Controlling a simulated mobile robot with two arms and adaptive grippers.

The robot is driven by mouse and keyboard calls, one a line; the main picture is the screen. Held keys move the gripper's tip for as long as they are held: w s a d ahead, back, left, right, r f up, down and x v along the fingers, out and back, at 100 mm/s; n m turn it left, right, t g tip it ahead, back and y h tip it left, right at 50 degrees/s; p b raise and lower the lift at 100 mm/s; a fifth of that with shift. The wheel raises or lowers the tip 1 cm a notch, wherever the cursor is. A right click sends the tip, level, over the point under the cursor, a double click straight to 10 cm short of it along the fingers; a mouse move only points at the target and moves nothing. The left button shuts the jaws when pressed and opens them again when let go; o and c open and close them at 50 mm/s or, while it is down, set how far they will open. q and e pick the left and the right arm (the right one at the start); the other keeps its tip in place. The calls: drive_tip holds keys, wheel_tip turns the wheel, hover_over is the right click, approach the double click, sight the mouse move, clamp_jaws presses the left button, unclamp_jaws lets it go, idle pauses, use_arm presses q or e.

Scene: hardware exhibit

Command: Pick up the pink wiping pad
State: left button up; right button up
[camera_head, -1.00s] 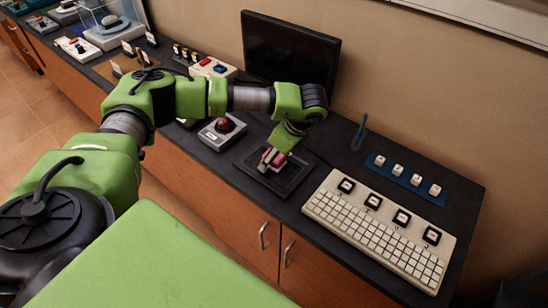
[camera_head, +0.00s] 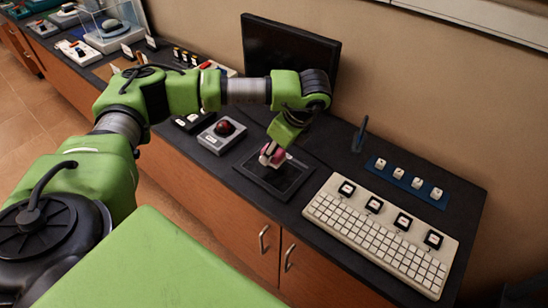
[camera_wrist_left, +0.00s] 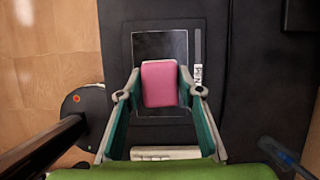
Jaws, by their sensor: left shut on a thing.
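The pink wiping pad (camera_wrist_left: 160,84) is between the fingertips of my left gripper (camera_wrist_left: 160,88) in the left wrist view. My left gripper is shut on it, with one finger on each side. In the head view the pad (camera_head: 279,157) shows partly behind the fingers of the left gripper (camera_head: 270,155), above the black tablet-like tray (camera_head: 259,178). The gap beneath the pad is hard to judge, but it appears raised off the tray. My right gripper is in neither view.
A white keyboard (camera_head: 375,242) lies to the right, with a blue strip of keycaps (camera_head: 418,182) behind it. A trackball unit (camera_head: 222,134) stands left of the tray. A dark monitor (camera_head: 288,52) stands against the wall. A dark blue stylus-like object (camera_head: 359,136) stands upright behind the keyboard.

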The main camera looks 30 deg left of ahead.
use_arm(q)
drive_tip(key=s+d+r, duration=0.4)
drive_tip(key=s+r, duration=0.4)
drive_tip(key=s, duration=0.4)
drive_tip(key=shift+s+r+b, duration=0.25)
drive_tip(key=shift+r+b, duration=0.15)
drive_tip(key=shift+o, duration=0.8)
drive_tip(key=shift+c, duration=0.6)
